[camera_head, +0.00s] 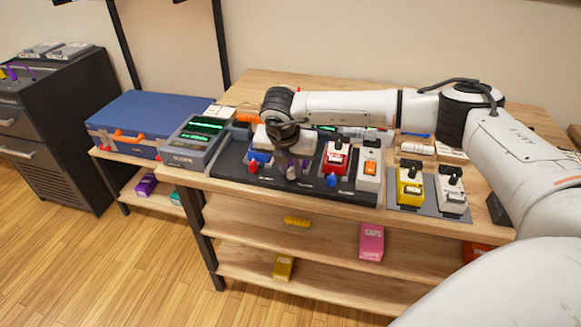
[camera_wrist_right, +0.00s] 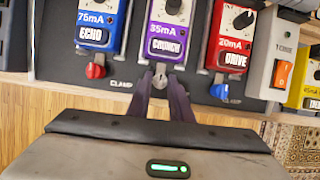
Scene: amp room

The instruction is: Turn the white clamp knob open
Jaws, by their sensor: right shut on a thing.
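The white clamp knob (camera_wrist_right: 160,77) sits on the dark pedalboard (camera_wrist_right: 135,70), just in front of the purple CRUNCH pedal (camera_wrist_right: 169,28). My right gripper (camera_wrist_right: 160,92) reaches it from the front and is shut on it, with one dark purple finger on each side. In the head view my right gripper (camera_head: 293,170) comes down over the board's front edge and mostly hides the knob. A red clamp knob (camera_wrist_right: 95,71) is in front of the blue ECHO pedal (camera_wrist_right: 97,22). A blue clamp knob (camera_wrist_right: 219,91) is in front of the red DRIVE pedal (camera_wrist_right: 232,35). My left gripper is not in view.
A box with an orange switch (camera_head: 369,170) is right of the red pedal. A yellow pedal (camera_head: 410,188) and a white pedal (camera_head: 451,190) stand further right. A grey meter (camera_head: 197,140) and a blue case (camera_head: 135,120) are on the left. Shelves with small boxes lie below.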

